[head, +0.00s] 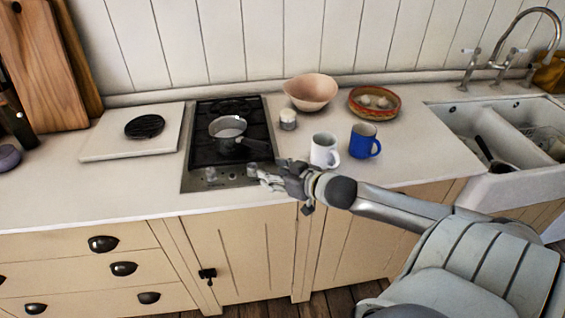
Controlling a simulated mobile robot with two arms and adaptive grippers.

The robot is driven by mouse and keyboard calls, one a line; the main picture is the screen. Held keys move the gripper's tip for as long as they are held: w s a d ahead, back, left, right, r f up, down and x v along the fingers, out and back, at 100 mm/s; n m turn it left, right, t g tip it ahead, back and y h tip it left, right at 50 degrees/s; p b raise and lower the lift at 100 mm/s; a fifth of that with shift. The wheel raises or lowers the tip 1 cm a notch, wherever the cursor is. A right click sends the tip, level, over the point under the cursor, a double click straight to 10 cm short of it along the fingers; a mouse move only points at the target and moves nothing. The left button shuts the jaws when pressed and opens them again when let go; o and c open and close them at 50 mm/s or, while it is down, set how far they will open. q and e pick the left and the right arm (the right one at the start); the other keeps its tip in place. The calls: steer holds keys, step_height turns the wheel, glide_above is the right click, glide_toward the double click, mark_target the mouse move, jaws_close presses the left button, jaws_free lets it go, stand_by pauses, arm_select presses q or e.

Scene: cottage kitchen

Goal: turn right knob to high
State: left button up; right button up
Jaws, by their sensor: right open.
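A black hob (203,145) with a steel front panel is set in the worktop. Its left knob (211,174) stands clear on the panel. Its right knob (252,169) sits at the panel's right end, and its setting is too small to read. My right gripper (262,178) is open, with its fingertips close beside the right knob. I cannot tell whether they touch it. My left gripper is not in view.
A saucepan (227,128) stands on the hob, its handle pointing right. A white mug (324,150) and a blue mug (363,141) stand just behind my right arm. A small jar (288,119) and a pink bowl (311,92) stand farther back. Worktop left of the hob's front is clear.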

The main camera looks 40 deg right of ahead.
steer(key=shift+v, duration=1.45)
